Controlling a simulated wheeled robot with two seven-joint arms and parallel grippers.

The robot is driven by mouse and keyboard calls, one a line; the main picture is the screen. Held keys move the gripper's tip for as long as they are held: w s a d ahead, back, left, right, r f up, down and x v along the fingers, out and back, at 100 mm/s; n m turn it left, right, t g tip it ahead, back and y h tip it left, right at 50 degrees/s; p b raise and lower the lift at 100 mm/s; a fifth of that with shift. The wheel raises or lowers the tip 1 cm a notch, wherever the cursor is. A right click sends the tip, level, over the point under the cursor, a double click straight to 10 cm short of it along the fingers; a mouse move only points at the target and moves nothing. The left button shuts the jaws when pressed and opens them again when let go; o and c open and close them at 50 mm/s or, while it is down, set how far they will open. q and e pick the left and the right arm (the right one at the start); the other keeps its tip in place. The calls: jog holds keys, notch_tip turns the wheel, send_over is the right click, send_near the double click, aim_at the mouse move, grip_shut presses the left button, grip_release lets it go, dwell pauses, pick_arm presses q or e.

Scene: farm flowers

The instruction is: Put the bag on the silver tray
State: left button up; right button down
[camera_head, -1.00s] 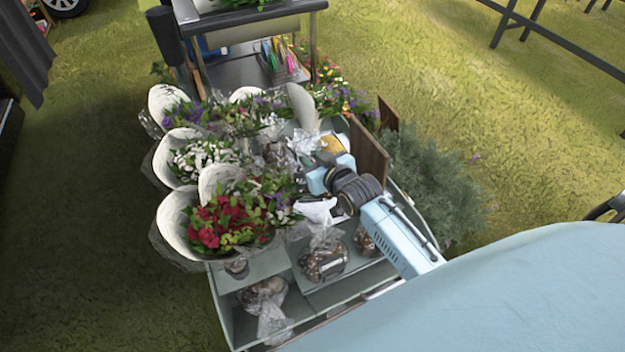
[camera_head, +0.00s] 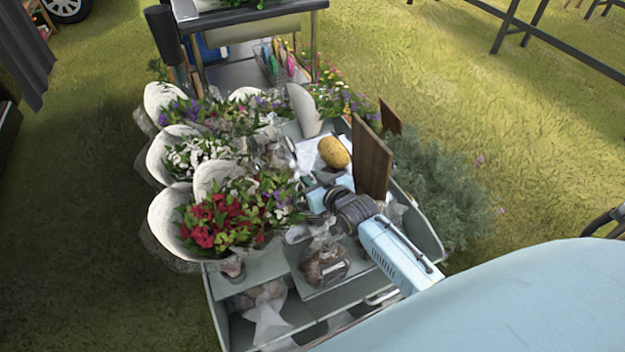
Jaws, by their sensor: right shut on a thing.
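My right gripper (camera_head: 308,202) is over the middle of the stall, with its fingers partly hidden by its own body and the flowers. It is shut on a clear plastic bag, at the gathered neck. The bag (camera_head: 326,266) has brown contents and hangs or rests just below the gripper; I cannot tell which. A pale, silvery flat surface (camera_head: 308,158) lies beyond the gripper, with a yellow potato-like item on it (camera_head: 334,152). I cannot tell for certain whether this is the silver tray. My left gripper is out of view.
Wrapped bouquets, one with red flowers (camera_head: 212,222), crowd the left side. A brown wooden board (camera_head: 371,160) stands upright to the right of the yellow item. Another bag (camera_head: 264,300) sits in the lower compartment at the front. A metal table (camera_head: 250,22) stands behind.

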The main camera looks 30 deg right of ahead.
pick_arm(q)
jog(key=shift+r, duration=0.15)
pick_arm(e)
jog(key=shift+w, duration=0.1)
jog(key=c, duration=1.3)
grip_release()
jog(key=shift+f, duration=0.1)
jog(key=shift+o, duration=0.2)
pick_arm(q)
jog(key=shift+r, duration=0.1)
pick_arm(e)
jog(key=shift+r, duration=0.2)
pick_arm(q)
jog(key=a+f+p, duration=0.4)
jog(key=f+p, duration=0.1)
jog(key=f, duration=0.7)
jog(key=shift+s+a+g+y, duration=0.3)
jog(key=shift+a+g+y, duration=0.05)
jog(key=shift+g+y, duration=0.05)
pick_arm(e)
jog(key=v, duration=1.2)
jog(key=shift+f, duration=0.1)
